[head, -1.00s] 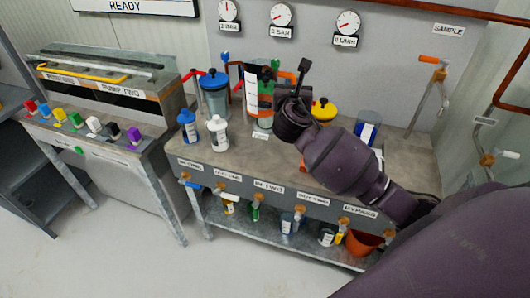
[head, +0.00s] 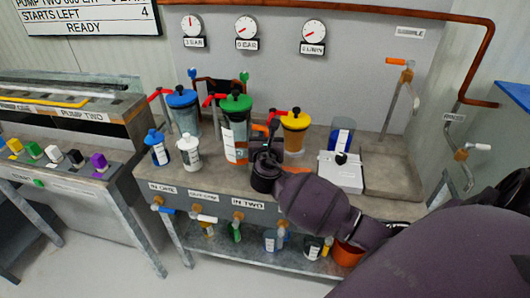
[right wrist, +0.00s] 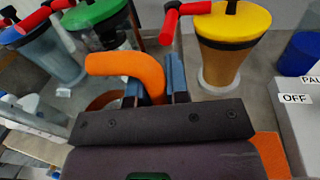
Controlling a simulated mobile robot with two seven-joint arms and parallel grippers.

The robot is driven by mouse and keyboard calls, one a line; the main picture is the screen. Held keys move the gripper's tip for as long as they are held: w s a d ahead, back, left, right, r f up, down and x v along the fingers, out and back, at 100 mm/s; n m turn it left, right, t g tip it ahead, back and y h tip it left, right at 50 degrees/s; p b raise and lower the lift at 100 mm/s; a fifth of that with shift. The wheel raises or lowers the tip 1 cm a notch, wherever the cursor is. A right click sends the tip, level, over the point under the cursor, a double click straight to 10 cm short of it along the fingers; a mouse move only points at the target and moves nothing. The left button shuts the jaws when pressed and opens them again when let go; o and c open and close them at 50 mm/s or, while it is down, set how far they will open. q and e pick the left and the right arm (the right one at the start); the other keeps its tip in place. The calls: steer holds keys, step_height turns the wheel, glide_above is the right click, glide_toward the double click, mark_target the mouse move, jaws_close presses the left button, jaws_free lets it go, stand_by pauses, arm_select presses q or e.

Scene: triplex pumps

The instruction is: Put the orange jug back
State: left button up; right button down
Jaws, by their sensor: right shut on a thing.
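My right gripper (right wrist: 155,88) is shut on a curved orange handle (right wrist: 125,63), which sits between its two blue-grey fingers in the right wrist view. I take this as the orange jug's handle; the jug's body is mostly hidden behind the gripper. In the head view a bit of the orange handle (head: 260,128) shows above my dark right wrist, over the bench between the green-lidded and yellow-lidded vessels. I cannot tell whether the jug touches the bench. My left gripper is not in view.
A green-lidded vessel (head: 235,103) stands left of the gripper and a yellow-lidded one (head: 295,121) right of it, both close. A white box (head: 340,176) and blue-filled container (head: 342,132) stand further right. The grey bench top (head: 390,177) is bare at the right. An orange bucket (head: 347,254) stands below.

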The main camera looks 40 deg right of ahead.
step_height(320, 180, down, 5)
steer(key=shift+f+b, duration=0.1)
steer(key=shift+b, duration=0.65)
steer(key=shift+f, duration=0.2)
steer(key=shift+f, duration=0.1)
steer(key=c, duration=1.1)
jaws_free()
